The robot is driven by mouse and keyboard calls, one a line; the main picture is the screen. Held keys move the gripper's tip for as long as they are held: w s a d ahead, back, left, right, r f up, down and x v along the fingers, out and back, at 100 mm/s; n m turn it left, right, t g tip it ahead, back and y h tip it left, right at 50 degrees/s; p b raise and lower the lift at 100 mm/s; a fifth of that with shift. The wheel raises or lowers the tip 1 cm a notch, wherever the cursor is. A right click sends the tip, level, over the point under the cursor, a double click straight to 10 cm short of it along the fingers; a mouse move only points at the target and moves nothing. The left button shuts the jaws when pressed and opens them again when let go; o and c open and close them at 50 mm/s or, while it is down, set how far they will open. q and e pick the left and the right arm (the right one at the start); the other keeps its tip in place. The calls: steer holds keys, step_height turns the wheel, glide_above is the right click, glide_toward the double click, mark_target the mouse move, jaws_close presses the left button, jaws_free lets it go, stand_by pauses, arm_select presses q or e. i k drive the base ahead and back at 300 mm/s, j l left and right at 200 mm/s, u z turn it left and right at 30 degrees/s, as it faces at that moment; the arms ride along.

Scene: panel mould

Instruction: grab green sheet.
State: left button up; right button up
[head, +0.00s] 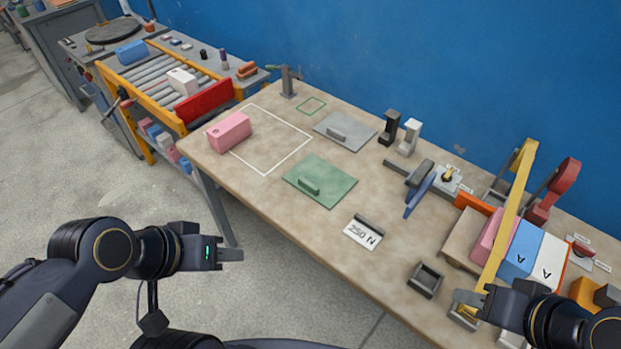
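The green sheet (335,186) lies flat on the beige tabletop near its front edge, left of the table's middle. A raised green handle (309,185) sits on its front left part. My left gripper (241,255) is off the front of the table, left of and nearer than the sheet, touching nothing that I can see. Its fingers look like one block, so its opening is unclear. My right gripper (460,299) is at the front right of the table, by the foot of a yellow bar and a small grey holder. Its fingertips are partly lost against these.
A grey sheet with a handle (346,131) lies behind the green one. A "250 N" card (363,232) lies right of the sheet. The yellow frame (508,215) and coloured blocks crowd the right end.

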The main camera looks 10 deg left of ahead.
mark_target(325, 184)
steer(key=u, duration=0.3)
steer(key=i+j+z, duration=0.1)
steer(key=z, duration=0.55)
steer(key=i+j+z, duration=0.1)
steer(key=j, duration=0.25)
steer(key=i+j+z, duration=0.15)
steer(key=j, duration=0.2)
steer(key=i+j+z, duration=0.1)
steer(key=j, duration=0.3)
steer(key=i+j+z, duration=0.15)
steer(key=j, duration=0.25)
steer(key=i+j+z, duration=0.1)
steer(key=j, duration=0.3)
